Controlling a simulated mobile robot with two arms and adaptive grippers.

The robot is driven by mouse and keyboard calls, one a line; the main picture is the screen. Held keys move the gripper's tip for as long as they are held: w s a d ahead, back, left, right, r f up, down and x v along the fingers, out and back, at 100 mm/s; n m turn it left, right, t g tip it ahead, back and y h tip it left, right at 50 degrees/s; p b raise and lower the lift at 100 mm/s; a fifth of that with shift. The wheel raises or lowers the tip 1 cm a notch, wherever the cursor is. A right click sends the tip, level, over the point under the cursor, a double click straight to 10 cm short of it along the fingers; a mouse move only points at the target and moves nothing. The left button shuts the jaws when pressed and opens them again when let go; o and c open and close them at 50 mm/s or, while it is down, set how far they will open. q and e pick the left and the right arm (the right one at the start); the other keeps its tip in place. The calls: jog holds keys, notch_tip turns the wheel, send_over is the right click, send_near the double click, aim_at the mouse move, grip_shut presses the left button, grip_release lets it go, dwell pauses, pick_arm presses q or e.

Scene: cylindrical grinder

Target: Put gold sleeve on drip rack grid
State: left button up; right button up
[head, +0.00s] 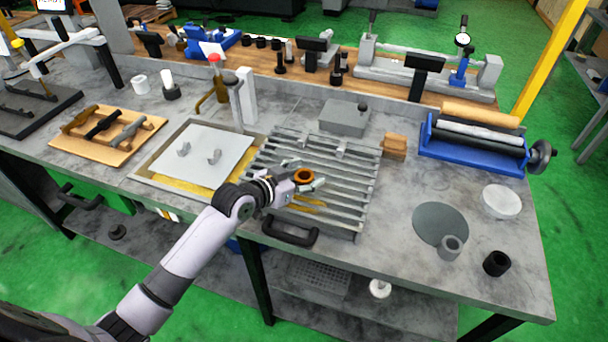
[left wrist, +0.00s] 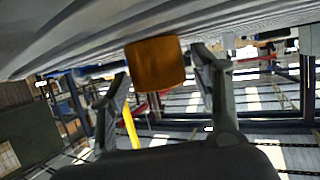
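The gold sleeve (head: 304,175), a short orange-gold ring, stands upright at the drip rack grid (head: 358,190), over its slats near the middle. It also shows in the left wrist view (left wrist: 155,63), close against the grey slats (left wrist: 75,40). My left gripper (head: 303,177) reaches in low from the front left, with a finger on either side of the sleeve. In the left wrist view the fingertips (left wrist: 160,68) appear spread slightly wider than the sleeve, with narrow gaps beside it. Exact contact with the slats is hidden. My right gripper is not in view.
A tray with a grey plate (head: 195,155) lies left of the rack. A round grey disc (head: 440,223), a grey ring (head: 450,248) and a black ring (head: 496,263) are at right. A black handle (head: 290,235) is at the front edge.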

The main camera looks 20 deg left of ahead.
pick_arm(q)
jog(key=shift+r, duration=0.25)
jog(key=shift+s+a, duration=0.15)
jog(key=shift+s, duration=0.2)
jog(key=b+v, duration=0.2)
jog(key=v, duration=0.9)
jog(key=shift+r, duration=0.2)
